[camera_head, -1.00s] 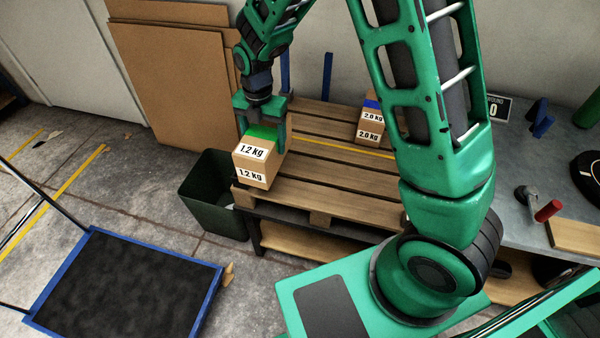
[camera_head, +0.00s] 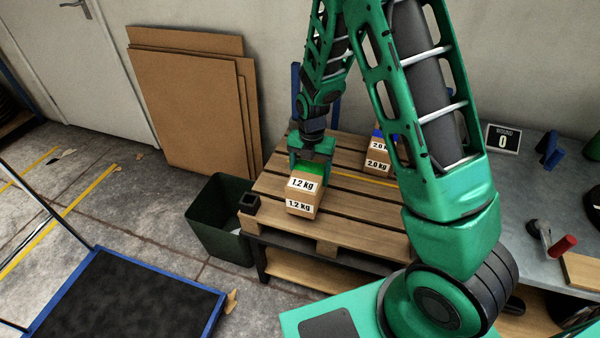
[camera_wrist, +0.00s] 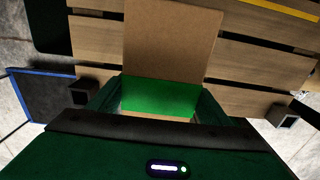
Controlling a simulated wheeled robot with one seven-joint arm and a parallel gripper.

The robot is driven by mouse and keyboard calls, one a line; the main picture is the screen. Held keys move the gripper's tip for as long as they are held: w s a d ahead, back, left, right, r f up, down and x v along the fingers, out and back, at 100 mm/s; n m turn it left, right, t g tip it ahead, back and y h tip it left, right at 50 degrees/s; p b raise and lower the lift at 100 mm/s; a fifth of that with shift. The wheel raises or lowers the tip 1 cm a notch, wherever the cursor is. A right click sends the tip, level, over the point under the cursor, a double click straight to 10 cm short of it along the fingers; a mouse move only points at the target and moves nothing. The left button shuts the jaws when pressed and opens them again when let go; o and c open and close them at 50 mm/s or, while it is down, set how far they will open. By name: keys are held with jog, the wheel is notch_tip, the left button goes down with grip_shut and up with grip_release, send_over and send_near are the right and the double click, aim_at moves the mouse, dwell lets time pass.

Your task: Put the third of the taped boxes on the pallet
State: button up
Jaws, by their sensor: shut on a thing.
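A cardboard box with green tape (camera_head: 304,194), marked 1.2 kg, hangs from my gripper (camera_head: 312,163) over the front left part of the wooden pallet (camera_head: 368,212). My gripper is shut on it from above. In the wrist view the box's brown top (camera_wrist: 172,38) and green tape (camera_wrist: 158,95) show between the fingers, with pallet slats on both sides. I cannot tell whether its underside touches the slats. A box with blue tape (camera_head: 377,162), marked 2.0 kg, stands on the pallet at the back right, partly hidden by my arm.
A dark green bin (camera_head: 222,225) stands left of the pallet. A blue-edged black platform (camera_head: 125,300) is at lower left. Flat cardboard (camera_head: 190,100) leans on the wall. A grey bench (camera_head: 530,190) stands at right.

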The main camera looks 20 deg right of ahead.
jog(key=shift+f, duration=2)
jog(key=o, duration=2.1)
jog(key=shift+f, duration=0.1)
jog(key=shift+c, duration=0.2)
